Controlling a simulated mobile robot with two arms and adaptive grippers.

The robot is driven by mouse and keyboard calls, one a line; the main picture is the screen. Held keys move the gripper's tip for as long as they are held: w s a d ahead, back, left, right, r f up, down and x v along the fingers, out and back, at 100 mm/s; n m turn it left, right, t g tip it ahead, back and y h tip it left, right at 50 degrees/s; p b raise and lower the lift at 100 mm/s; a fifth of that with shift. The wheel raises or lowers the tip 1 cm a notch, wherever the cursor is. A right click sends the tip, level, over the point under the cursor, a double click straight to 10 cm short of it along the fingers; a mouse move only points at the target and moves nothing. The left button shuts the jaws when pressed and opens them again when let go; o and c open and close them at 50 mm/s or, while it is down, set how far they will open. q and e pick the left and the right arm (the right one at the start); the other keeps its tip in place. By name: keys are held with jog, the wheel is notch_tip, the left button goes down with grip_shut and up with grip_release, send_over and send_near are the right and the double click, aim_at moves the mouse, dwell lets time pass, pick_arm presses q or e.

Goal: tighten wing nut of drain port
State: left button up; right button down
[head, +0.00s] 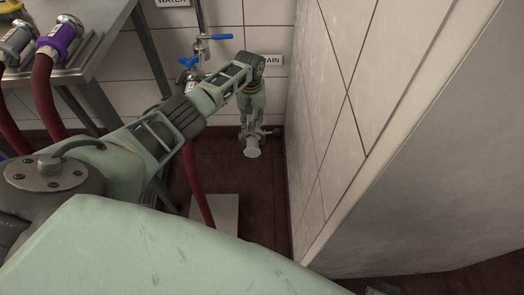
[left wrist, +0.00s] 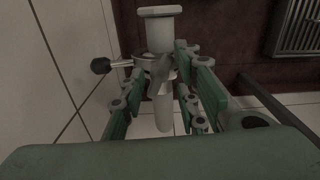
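The drain port is a pale pipe stub (left wrist: 158,35) with a flanged end, low by the wall corner; its end also shows in the head view (head: 252,149). A clamp sits around the pipe, with a dark-knobbed handle sticking out to the left. A grey winged piece (left wrist: 158,70), which looks like the wing nut, lies between my left gripper's fingers. My left gripper (left wrist: 160,72) has its fingers apart, one on each side of this piece. Contact with it is not clear. In the head view the left gripper (head: 254,126) points down at the port. My right gripper is not in view.
A DRAIN sign (head: 271,60) and blue-handled valves (head: 216,37) are on the tiled wall. A red hose (head: 196,180) hangs beside my arm. A metal table (head: 95,40) with a purple coupling (head: 62,34) stands left. A tiled wall closes the right side. A floor grate (left wrist: 303,28) lies nearby.

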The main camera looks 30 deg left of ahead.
aim_at(252, 122)
pick_arm(q)
jog(key=n+b, duration=0.1)
jog(key=n, duration=0.2)
jog(key=shift+f, duration=0.1)
notch_tip(252, 122, up, 9)
jog(key=p, duration=0.3)
jog(key=shift+f, duration=0.15)
jog(key=s+d+f+m, duration=0.7)
jog(key=s+d+f, duration=0.3)
jog(key=s+d, duration=0.3)
jog(key=s+d+r+m+t+h+p, duration=0.1)
jog(key=s+d, duration=0.5)
jog(key=s, duration=0.6)
jog(key=shift+s+r+m+t+p, duration=0.15)
jog(key=shift+r+m+t+p, duration=0.65)
jog(key=shift+m, duration=0.6)
jog(key=shift+f, duration=0.2)
